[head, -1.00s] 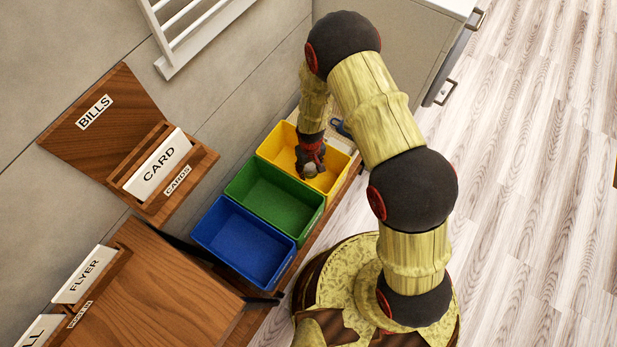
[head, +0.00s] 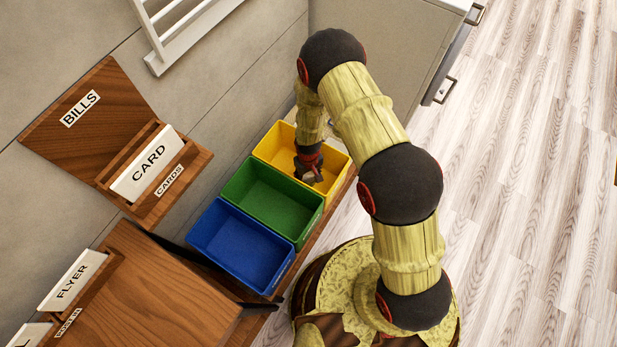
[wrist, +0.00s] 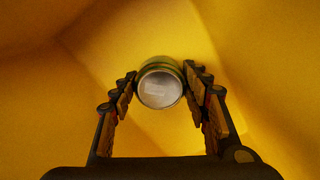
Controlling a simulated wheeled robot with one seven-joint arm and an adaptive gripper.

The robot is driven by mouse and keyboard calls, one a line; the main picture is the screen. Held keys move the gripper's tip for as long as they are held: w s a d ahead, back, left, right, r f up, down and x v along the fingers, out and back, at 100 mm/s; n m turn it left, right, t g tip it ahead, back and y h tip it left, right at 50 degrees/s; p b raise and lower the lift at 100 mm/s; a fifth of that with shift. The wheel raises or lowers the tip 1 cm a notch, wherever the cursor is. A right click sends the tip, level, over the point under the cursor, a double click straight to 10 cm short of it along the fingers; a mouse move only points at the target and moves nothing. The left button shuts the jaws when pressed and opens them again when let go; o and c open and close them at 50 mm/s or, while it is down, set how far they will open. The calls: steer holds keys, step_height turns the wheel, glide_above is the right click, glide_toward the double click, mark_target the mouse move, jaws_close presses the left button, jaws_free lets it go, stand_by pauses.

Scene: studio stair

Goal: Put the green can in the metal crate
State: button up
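The can (wrist: 159,88) stands out inside the yellow bin in the wrist view, its round silver end facing me and a green edge showing behind. My gripper's fingers (wrist: 160,78) are on either side of it, with their tips very close to its sides. Whether they press on it I cannot tell. In the head view my gripper (head: 308,170) points down into the yellow bin (head: 276,146), and the can is not clearly seen there. No metal crate is visible in either view.
A green bin (head: 262,200) and a blue bin (head: 238,248) stand in a row beside the yellow one. A wooden mail holder (head: 150,175) is on the left. A grey cabinet (head: 395,45) is behind my arm. The wood floor at right is clear.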

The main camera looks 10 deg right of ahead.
steer(key=o, duration=0.4)
steer(key=shift+c, duration=0.2)
steer(key=shift+r, duration=0.15)
step_height(320, 180, up, 12)
steer(key=p, duration=0.5)
step_height(320, 180, up, 14)
steer(key=t, duration=0.1)
glide_above(308, 177)
steer(key=w+d, duration=0.2)
steer(key=w, duration=0.1)
steer(key=s+d+r+m+t, duration=0.1)
steer(key=d+r, duration=0.1)
steer(key=r, duration=0.7)
steer(key=s+d+r+m+t, duration=0.1)
steer(key=s+d+r, duration=0.15)
steer(key=r, duration=0.65)
steer(key=s+d+r+m+t, duration=0.1)
steer(key=s+d+r, duration=0.2)
steer(key=s+r, duration=0.6)
steer(key=s+d+r+m+t, duration=0.1)
steer(key=s+d+r, duration=0.3)
steer(key=s+r, duration=0.5)
steer(key=shift+s+d+t, duration=0.2)
steer(key=shift+t, duration=0.1)
